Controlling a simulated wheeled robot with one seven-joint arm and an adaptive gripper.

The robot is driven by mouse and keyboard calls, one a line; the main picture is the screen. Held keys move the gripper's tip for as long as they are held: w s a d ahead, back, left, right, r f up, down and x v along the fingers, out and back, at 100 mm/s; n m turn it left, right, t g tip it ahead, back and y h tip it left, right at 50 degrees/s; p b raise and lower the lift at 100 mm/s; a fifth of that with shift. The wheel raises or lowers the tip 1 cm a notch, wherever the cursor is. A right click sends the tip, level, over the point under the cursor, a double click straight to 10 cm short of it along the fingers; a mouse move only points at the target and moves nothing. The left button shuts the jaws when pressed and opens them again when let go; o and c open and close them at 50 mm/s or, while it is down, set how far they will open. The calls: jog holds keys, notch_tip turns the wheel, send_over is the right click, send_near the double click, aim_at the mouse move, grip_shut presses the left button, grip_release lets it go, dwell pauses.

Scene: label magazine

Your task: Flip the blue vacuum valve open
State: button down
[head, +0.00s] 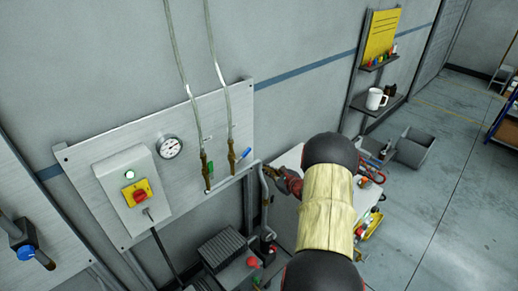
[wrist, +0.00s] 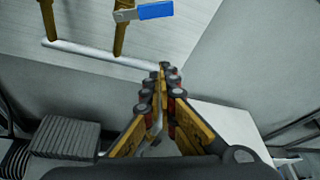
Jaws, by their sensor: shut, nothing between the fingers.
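The blue vacuum valve handle (head: 246,153) is on the right of two brass valves on the wall panel in the head view. It slants up to the right from its brass body. In the wrist view the blue handle (wrist: 155,11) is at the top, sticking out to the right from the brass fitting. My gripper (wrist: 168,68) is shut and empty, its fingertips together below the handle and apart from it. In the head view my gripper (head: 268,170) is right of and below the valve, partly hidden by my arm.
A green-handled valve (head: 210,170) is left of the blue one. A gauge (head: 170,148) and a switch box (head: 128,188) are on the panel. A metal pipe (wrist: 95,55) runs below the valves. A dark ribbed block (wrist: 62,135) and a white surface (wrist: 225,125) lie below.

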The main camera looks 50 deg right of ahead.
aim_at(247, 153)
jog(key=shift+s+r+n, duration=0.1)
jog(key=shift+r+n, duration=0.4)
jog(key=b+x, duration=0.1)
jog(key=x, duration=0.9)
jog(key=r, duration=0.1)
jog(key=a+r, duration=0.1)
jog(key=r, duration=0.1)
jog(key=shift+a+r, duration=0.35)
jog(key=shift+d+b, duration=0.1)
jog(key=shift+b, duration=0.5)
